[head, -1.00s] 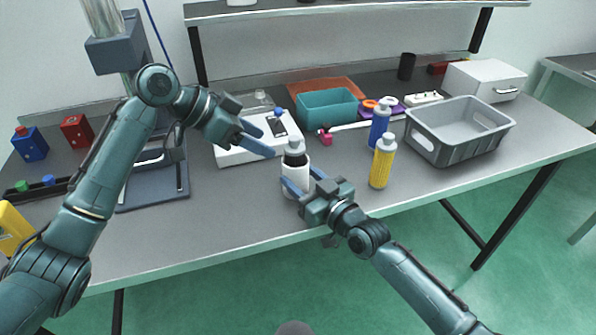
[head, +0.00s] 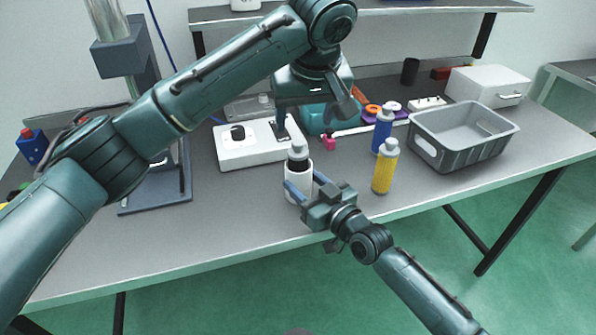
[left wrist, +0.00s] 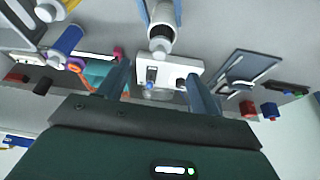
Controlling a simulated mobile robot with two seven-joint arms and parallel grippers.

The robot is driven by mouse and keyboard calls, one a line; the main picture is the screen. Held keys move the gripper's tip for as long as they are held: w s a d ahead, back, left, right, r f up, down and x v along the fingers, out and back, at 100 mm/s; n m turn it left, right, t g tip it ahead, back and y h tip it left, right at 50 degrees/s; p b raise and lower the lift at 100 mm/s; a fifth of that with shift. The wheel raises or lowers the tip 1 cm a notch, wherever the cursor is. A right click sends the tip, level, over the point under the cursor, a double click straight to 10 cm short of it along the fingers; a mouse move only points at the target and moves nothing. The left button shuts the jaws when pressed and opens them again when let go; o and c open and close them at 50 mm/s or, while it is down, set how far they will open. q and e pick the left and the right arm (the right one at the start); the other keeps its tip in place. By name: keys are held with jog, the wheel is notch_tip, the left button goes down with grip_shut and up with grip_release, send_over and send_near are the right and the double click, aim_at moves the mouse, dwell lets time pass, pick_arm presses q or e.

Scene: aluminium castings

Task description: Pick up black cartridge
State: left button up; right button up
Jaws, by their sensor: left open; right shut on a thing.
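A cartridge with a grey cap (head: 298,150) and a black upper part (head: 299,163) stands upright in a white sleeve or cup (head: 299,185), near the table's front edge. Whether the white part is separate is hard to tell. My right gripper (head: 305,187) is shut around the white part. My left gripper (head: 309,128) is open and empty, behind and above the cap, fingers downward. In the left wrist view, the grey cap (left wrist: 160,49) and white cylinder (left wrist: 160,14) lie ahead of the open left fingers (left wrist: 158,75), not between them.
A white device (head: 255,155) with a black knob lies behind left. A teal bin (head: 313,120) is partly hidden by my left arm. The front-left tabletop is clear.

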aim_at(299, 145)
pick_arm(q)
jog(key=x, duration=1.2)
jog(key=shift+a+r, duration=0.1)
jog(key=shift+a, duration=0.05)
jog(key=shift+r, duration=0.1)
jog(key=c, duration=1.4)
